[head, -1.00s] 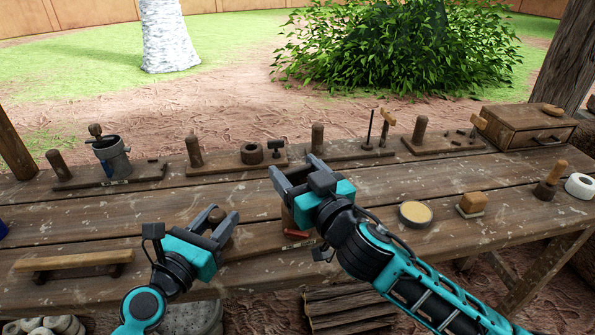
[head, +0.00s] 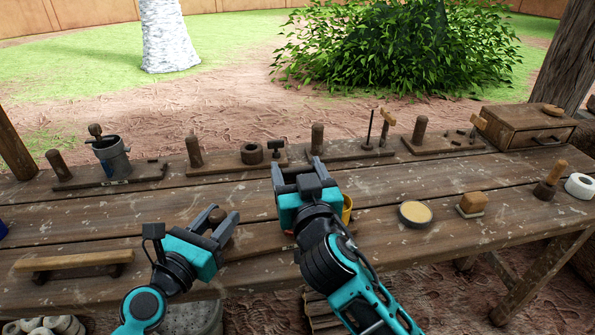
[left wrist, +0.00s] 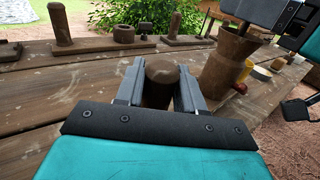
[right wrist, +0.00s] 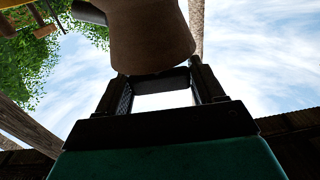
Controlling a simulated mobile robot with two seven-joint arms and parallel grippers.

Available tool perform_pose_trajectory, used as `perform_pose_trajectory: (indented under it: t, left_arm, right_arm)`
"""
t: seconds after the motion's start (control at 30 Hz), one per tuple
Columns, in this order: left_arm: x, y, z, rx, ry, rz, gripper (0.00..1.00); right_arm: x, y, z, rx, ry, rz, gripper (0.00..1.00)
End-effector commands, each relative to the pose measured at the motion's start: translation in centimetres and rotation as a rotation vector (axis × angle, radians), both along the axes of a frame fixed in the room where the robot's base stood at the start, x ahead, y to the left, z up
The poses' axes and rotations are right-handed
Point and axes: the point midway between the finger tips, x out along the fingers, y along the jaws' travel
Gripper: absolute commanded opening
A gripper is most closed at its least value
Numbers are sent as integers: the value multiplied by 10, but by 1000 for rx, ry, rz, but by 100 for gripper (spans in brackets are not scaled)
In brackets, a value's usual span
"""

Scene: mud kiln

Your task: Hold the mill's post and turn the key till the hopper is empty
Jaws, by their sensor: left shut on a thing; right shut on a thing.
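A brown round-topped post (left wrist: 160,82) stands between the fingers of my left gripper (head: 222,214), which is shut on it. The brown mill (left wrist: 228,62), a flared vessel, stands right of the post in the left wrist view. My right gripper (head: 298,168) is at the mill's top, shut on what seems to be its key, a thin dark bar (right wrist: 160,72) between the fingertips. In the right wrist view the mill's brown body (right wrist: 150,35) fills the top middle. In the head view my right gripper hides most of the mill. The hopper's inside is not visible.
A yellow cup (head: 347,207) is just right of my right gripper. A round tin (head: 415,214) and a block brush (head: 471,204) lie further right. Several boards with posts, one with a grey mill (head: 113,160), line the back. A wooden bar (head: 73,262) lies front left.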

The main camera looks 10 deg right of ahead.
Motion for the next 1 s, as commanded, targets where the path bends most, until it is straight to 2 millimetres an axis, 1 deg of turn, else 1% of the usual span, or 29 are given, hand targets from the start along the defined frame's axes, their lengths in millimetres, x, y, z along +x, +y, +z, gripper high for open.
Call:
perform_pose_trajectory:
  t: [0.07, 0.1, 0.3, 0.33, 0.57, 0.67, 0.77, 1.0]
  left_arm:
    - [-1, -1, -1, 3, 2, -3, 0]
    - [-1, -1, -1, 3, 2, -3, 0]
    - [-1, -1, -1, 1, 2, -2, 0]
    - [-1, 0, -1, 1, 2, -2, 0]
    - [0, 0, -1, 0, 2, -1, 0]
    - [0, 0, -1, -1, 3, -1, 0]
    - [0, 0, -1, -1, 3, -1, 0]
    - [0, 0, -1, -1, 3, 0, 0]
  right_arm:
    - [0, 0, 1, -1, -3, -1, 37]
    - [0, 0, 1, -1, -3, -1, 69]
    - [0, 0, 1, -1, -1, 0, 88]
    - [0, 0, 0, -1, -1, 0, 89]
    - [0, 0, 1, 0, -1, 0, 89]
    - [0, 0, 8, 0, -3, -2, 89]
    - [0, 0, 24, 4, -6, -1, 89]
    - [0, 0, 71, 3, -7, 0, 89]
